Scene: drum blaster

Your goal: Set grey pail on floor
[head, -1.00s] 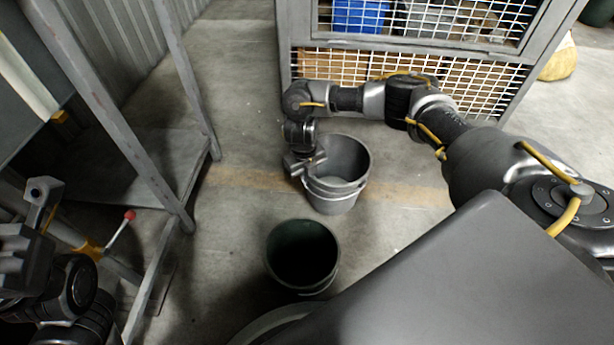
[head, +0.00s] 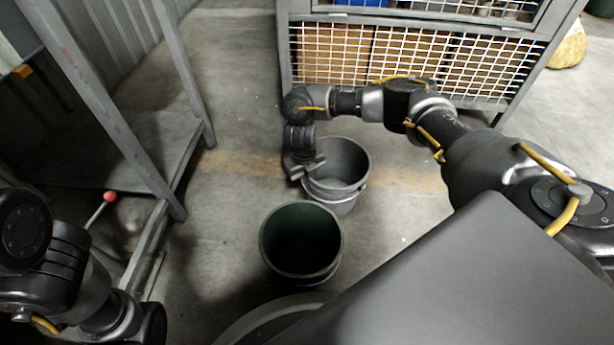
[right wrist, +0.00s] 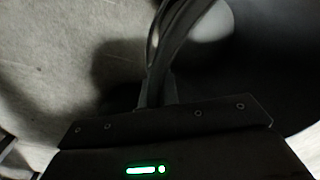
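The grey pail (head: 350,160) shows in the middle of the head view, upright with its open top towards me. My right gripper (head: 306,168) is at the left side of its rim and appears shut on it. In the right wrist view the fingers (right wrist: 158,85) are close together at the pail's edge, with the dark pail wall (right wrist: 265,70) to the right. I cannot tell whether the pail's base touches the floor (head: 400,220). My left arm is at the lower left of the head view; its gripper is out of view.
A dark green bucket (head: 302,240) stands on the floor just in front of the grey pail. A wire mesh cage (head: 420,60) is behind it. A grey metal frame (head: 110,110) and a red-knobbed lever (head: 109,196) are at the left. Floor right of the pail is clear.

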